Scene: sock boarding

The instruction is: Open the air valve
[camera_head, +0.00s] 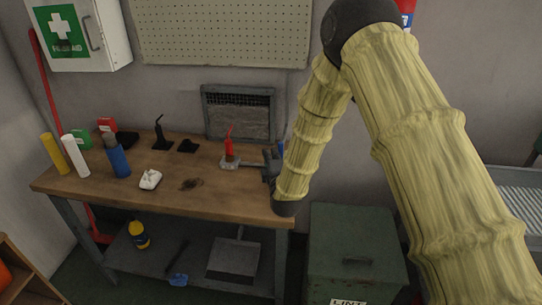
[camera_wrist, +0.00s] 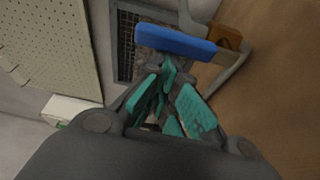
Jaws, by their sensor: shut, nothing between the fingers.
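The air valve shows in the wrist view as a blue lever handle (camera_wrist: 175,42) beside a brass-coloured body (camera_wrist: 227,38). A small blue part (camera_head: 281,147) shows beside my arm in the head view, probably the same handle; my arm hides the rest. My gripper (camera_head: 268,166) is over the right end of the workbench. In the wrist view my gripper (camera_wrist: 172,88), with teal finger pads, is shut and empty just below the blue handle. I cannot tell whether the fingertips touch the handle.
The wooden workbench (camera_head: 222,203) holds a red spouted bottle (camera_head: 229,145), a white object (camera_head: 150,179), a blue cylinder (camera_head: 118,161) and other items at left. A grey framed vent (camera_head: 240,112) is behind. A green bin (camera_head: 355,245) stands right of the bench.

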